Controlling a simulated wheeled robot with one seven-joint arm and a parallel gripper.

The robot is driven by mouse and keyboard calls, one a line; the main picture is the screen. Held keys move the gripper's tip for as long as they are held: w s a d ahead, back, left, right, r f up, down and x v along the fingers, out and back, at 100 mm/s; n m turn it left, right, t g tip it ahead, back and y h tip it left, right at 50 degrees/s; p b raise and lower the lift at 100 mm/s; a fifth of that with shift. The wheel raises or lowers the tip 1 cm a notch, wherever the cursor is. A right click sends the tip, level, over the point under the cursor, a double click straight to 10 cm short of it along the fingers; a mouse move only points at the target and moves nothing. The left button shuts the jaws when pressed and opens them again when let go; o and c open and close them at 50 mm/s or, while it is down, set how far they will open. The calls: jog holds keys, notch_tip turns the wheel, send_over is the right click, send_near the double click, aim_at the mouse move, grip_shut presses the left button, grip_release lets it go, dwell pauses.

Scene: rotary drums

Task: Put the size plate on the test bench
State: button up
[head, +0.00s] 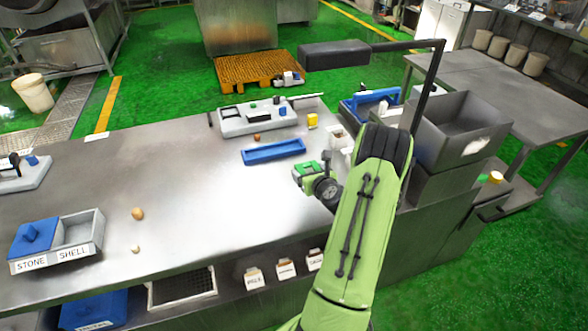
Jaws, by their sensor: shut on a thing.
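My gripper (306,172) is over the right part of the steel table, at the end of my green arm. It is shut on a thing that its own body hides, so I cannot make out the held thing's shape. No size plate can be clearly picked out elsewhere. A pale grey unit (235,128) with black, green and blue fittings stands at the table's far edge, left of and beyond my gripper. It may be the test bench; I cannot tell for sure.
A blue tray (273,151) lies between my gripper and the grey unit. A STONE/SHELL box (84,233) stands at the left front. A grey bin (460,130) and dark post (428,90) are at right.

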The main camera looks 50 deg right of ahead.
notch_tip(320, 180, down, 7)
jog(key=shift+b, duration=0.8)
jog(key=shift+r, duration=0.1)
